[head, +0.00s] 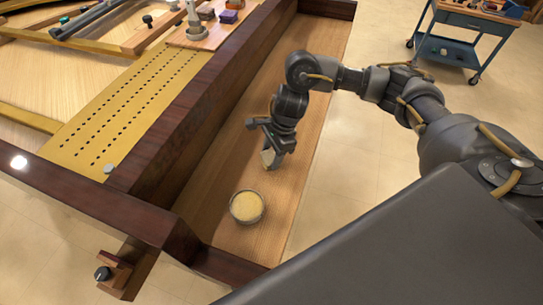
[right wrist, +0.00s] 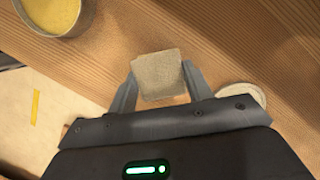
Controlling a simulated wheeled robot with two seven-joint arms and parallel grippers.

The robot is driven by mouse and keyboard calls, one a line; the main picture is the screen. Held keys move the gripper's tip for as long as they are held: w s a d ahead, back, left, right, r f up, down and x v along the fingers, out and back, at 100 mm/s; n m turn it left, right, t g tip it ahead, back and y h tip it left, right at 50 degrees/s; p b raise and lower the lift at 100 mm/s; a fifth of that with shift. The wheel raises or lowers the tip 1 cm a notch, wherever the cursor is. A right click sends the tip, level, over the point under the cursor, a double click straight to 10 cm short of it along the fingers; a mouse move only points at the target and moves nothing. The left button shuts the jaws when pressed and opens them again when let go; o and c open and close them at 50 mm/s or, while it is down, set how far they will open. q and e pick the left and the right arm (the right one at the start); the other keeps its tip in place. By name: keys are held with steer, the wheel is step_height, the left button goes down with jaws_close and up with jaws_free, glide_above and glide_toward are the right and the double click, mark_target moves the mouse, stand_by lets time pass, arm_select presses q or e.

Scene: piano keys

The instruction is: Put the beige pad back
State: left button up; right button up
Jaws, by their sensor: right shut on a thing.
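My right gripper (head: 271,153) is shut on a beige pad (head: 267,158) over the wooden floor of the long keybed. In the right wrist view the pad (right wrist: 159,75) sits between the two fingertips (right wrist: 160,82) as a squarish, rough-textured block. I cannot tell whether the pad touches the wood. A round tin (head: 247,206) with a yellow filling stands on the wood a little nearer than the gripper. The tin also shows at the top left of the right wrist view (right wrist: 50,15). My left gripper is not in view.
A pale round disc (right wrist: 246,94) lies partly hidden beside the gripper. A dark wooden rail (head: 190,125) borders the keybed on the left. A tool board (head: 207,38) lies beyond it. A blue cart (head: 465,35) stands far right. The wood around the tin is mostly bare.

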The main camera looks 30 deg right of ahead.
steer(key=shift+f, duration=0.8)
steer(key=o, duration=0.5)
steer(key=shift+c, duration=0.2)
steer(key=o, duration=0.4)
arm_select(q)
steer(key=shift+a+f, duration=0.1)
